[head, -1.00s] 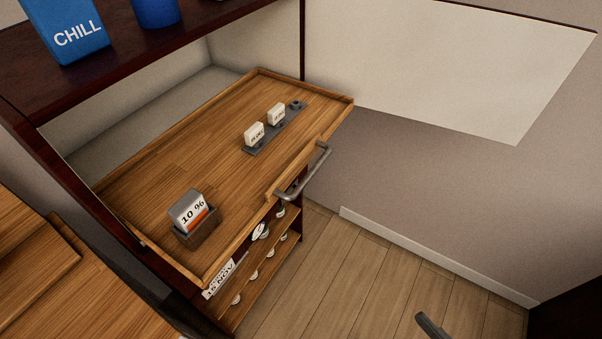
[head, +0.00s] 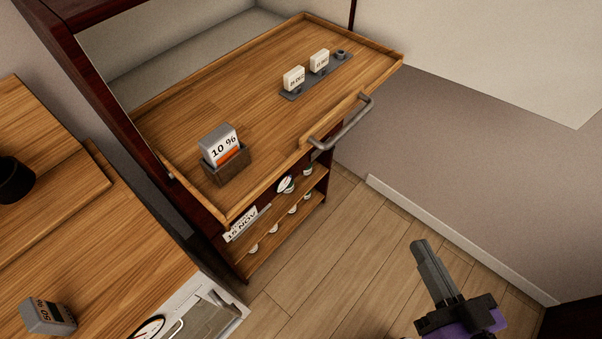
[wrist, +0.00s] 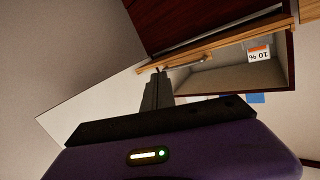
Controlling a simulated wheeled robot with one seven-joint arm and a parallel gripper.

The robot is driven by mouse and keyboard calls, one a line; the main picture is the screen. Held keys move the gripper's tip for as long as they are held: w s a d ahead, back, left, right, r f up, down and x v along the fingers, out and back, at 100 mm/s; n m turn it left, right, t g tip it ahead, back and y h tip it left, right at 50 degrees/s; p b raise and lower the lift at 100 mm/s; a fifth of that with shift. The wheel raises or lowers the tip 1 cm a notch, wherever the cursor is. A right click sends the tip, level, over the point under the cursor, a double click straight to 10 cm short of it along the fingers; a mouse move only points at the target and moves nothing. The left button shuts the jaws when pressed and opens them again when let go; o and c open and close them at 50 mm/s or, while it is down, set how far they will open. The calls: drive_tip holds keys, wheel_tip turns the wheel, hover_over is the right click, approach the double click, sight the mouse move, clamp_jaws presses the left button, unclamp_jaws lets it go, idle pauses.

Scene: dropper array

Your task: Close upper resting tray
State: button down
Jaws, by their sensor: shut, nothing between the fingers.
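The upper resting tray (head: 195,130) is a wooden tray with a low raised rim, pulled out from the dark shelf unit. Its grey bar handle (head: 345,124) is on the front edge. The handle also shows in the wrist view (wrist: 190,62), just beyond my fingertips. On the tray stand a "10 %" block in a dark holder (head: 228,163) and two white labelled blocks on a grey strip (head: 318,78). My gripper (head: 420,245) is shut and empty, low and to the right of the tray, apart from the handle. It also shows in the wrist view (wrist: 158,75).
Lower shelves (head: 285,222) with small round white items are under the tray. A wooden counter (head: 120,235) with a grey block (head: 47,316) is at left. The floor (head: 350,235) in front of the tray is clear. A wall stands at right.

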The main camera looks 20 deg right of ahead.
drive_tip(key=w+d+f+m+b, duration=0.1)
drive_tip(key=w+d+f+m, duration=0.1)
drive_tip(key=w+m, duration=0.25)
drive_tip(key=m+y+b, duration=0.2)
drive_tip(key=m+y, duration=0.2)
drive_tip(key=y, duration=0.7)
approach(283, 168)
drive_tip(key=shift+g, duration=0.3)
drive_tip(key=x, duration=0.2)
drive_tip(key=p+x, duration=0.1)
drive_tip(key=x, duration=0.4)
drive_tip(key=shift+d+r+p, duration=0.1)
drive_tip(key=shift+r+p, duration=0.2)
drive_tip(key=shift+p, duration=0.1)
